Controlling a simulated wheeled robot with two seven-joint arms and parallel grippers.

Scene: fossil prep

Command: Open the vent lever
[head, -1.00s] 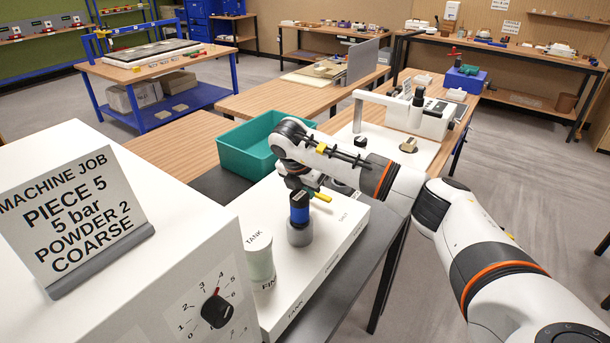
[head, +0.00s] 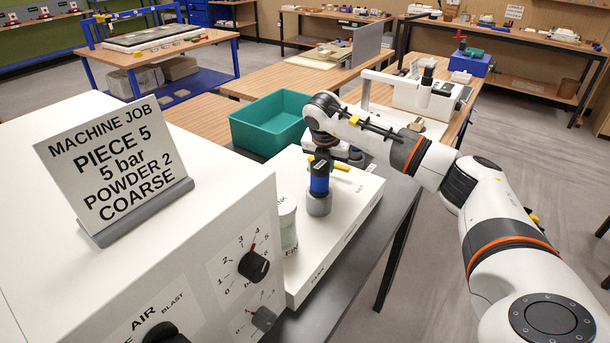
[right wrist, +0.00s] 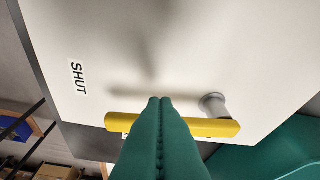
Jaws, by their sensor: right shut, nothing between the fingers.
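The vent lever is a yellow bar (right wrist: 172,125) on a grey pivot post (right wrist: 213,103) above a white panel in the right wrist view. Its long end points left, toward the side with the word SHUT (right wrist: 77,80). My right gripper's green fingers (right wrist: 160,102) are together and empty, crossing in front of the lever's middle in that view; I cannot tell whether they touch it. In the head view a short piece of the yellow lever (head: 343,166) shows beside a blue, black-topped cylinder (head: 319,182); the fingertips are hidden there. My left gripper is out of view.
A white machine cabinet with dials (head: 254,265) and a job sign (head: 115,165) fills the front left. A pale tank jar (head: 288,228) stands beside the blue cylinder. A teal bin (head: 270,122) lies behind. Open floor is at the right.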

